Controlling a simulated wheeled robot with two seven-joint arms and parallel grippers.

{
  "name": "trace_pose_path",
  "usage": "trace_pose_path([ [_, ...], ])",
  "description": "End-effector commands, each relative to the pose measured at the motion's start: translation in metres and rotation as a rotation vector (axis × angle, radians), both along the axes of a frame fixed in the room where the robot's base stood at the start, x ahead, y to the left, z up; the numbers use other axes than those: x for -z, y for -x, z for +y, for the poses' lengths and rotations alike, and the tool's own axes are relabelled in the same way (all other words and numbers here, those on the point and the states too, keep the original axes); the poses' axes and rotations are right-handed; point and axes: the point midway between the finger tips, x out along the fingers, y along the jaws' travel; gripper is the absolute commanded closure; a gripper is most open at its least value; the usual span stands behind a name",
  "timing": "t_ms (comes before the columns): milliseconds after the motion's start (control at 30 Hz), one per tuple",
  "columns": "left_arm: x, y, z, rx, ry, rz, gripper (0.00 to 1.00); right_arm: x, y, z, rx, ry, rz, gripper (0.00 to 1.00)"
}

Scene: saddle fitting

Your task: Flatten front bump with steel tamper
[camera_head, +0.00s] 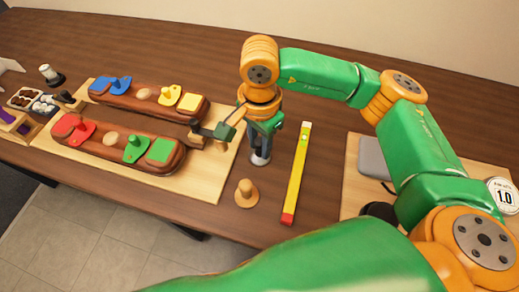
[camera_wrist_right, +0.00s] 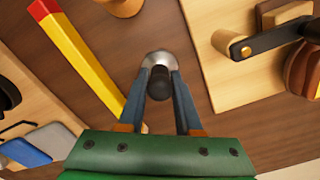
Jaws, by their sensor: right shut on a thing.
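My right gripper (camera_head: 264,128) is shut on the steel tamper (camera_head: 260,157) and points down between the pale board and the yellow bar. In the right wrist view the gripper's blue fingers (camera_wrist_right: 158,92) close on the tamper's dark handle, with its round silver head (camera_wrist_right: 158,59) beyond. I cannot tell whether the head touches the table. The front wooden base (camera_head: 120,150) carries a tan bump (camera_head: 111,138) between its red and green pieces. The rear base (camera_head: 150,104) has a similar bump (camera_head: 144,94). My left gripper is not in view.
A yellow bar with a red end (camera_head: 297,172) lies right of the tamper. A wooden peg (camera_head: 246,194) stands nearer me. A lever clamp (camera_head: 214,132) sits by the front base's right end. A grey box (camera_head: 373,157) lies at right; small trays (camera_head: 25,97) lie at left.

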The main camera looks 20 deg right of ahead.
Motion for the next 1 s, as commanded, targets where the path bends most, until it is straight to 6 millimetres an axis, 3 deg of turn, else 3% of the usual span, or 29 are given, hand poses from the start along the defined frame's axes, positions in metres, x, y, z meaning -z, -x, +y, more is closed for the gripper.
trace_pose_path([
  [467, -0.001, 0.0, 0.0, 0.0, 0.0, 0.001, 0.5, -0.002, 0.0, 0.0, 0.0, 0.0, -0.001, 1.0],
  [1000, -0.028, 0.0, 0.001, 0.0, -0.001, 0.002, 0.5, -0.046, 0.0, 0.0, 0.0, 0.0, -0.001, 1.0],
])
